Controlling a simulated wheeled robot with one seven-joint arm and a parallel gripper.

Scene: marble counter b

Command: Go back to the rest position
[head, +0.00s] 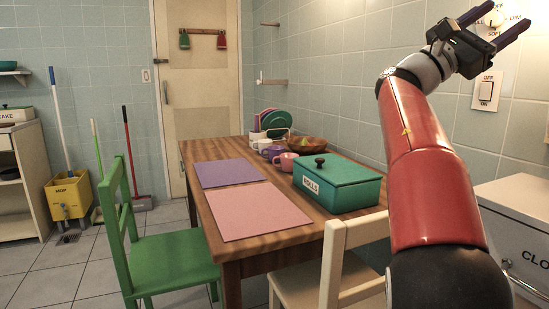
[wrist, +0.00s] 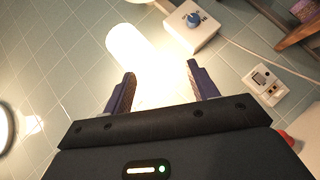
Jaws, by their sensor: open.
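My gripper (head: 508,17) is raised high at the upper right of the head view, in front of the tiled wall. Its two dark fingers are spread apart with nothing between them. In the wrist view the open fingers (wrist: 162,75) point toward the wall, near a bright glowing white cylinder (wrist: 128,45). A white dial box with a blue knob (wrist: 193,20) lies beyond the right finger. Its dial plate (head: 494,27) is partly hidden behind the gripper in the head view.
An ON/OFF switch (head: 487,91) is on the wall below the gripper. A wooden table (head: 212,226) holds a green ROLLS box (head: 337,184), pink mat (head: 250,209), purple mat (head: 225,173), cups and a bowl (head: 308,146). A green chair (head: 165,255) and cream chair (head: 345,250) stand beside it.

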